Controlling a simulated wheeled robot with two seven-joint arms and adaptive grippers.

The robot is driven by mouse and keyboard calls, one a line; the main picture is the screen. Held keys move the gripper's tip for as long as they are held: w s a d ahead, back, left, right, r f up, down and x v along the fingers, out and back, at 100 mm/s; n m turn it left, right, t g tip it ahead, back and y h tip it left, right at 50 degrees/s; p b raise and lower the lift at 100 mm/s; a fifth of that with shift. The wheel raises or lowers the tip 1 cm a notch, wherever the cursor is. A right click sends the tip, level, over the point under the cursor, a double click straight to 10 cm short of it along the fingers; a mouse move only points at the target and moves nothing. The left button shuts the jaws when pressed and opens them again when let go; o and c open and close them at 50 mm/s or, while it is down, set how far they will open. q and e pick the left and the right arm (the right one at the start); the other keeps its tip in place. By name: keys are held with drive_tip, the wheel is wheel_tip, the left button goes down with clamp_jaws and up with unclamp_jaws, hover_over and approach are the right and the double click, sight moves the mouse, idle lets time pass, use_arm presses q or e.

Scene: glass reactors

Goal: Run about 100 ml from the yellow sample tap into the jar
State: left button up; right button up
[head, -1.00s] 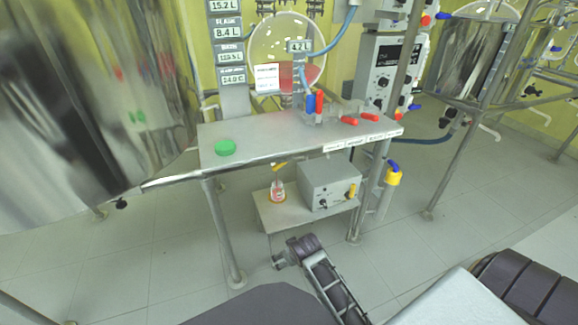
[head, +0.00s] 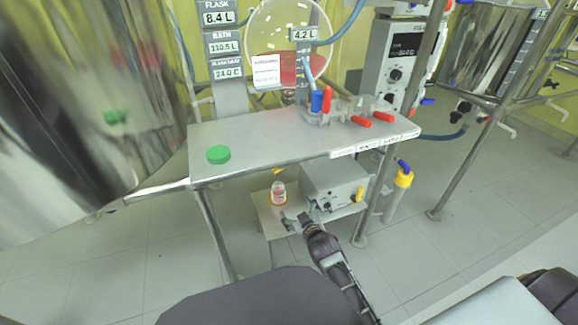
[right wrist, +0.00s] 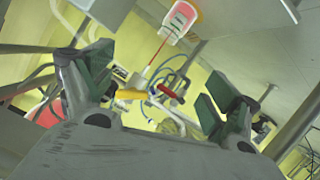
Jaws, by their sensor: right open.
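The jar (head: 279,190) stands upright on the low shelf below the bench, inside an orange ring, with red liquid in it. The yellow sample tap (head: 278,171) pokes out under the bench edge just above the jar. In the tilted right wrist view, the jar (right wrist: 181,20) is at the top, and a thin red line like a liquid stream runs between it and the tap's yellow handle (right wrist: 131,94). My right gripper (head: 289,222) is open and empty, in front of and below the jar; its green-padded fingers (right wrist: 158,88) stand apart. My left gripper is out of view.
A grey control box (head: 334,186) stands right of the jar on the low shelf (head: 268,222). The bench top (head: 265,135) carries a green lid (head: 218,154) and valves with red handles. A bench leg (head: 217,240) stands to the left.

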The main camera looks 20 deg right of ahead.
sight(282, 169)
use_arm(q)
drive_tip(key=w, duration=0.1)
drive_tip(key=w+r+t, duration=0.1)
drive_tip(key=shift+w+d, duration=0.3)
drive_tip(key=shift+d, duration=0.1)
use_arm(e)
wheel_tip(282, 169, up, 7)
drive_tip(key=w+n+t, duration=0.1)
drive_tip(key=n+t, duration=0.1)
drive_tip(key=t, duration=0.2)
drive_tip(key=shift+w+a+r+y, duration=0.15)
drive_tip(key=shift+w+a+y, duration=0.15)
drive_tip(key=shift+a+y, duration=0.1)
drive_tip(key=shift+w, duration=0.1)
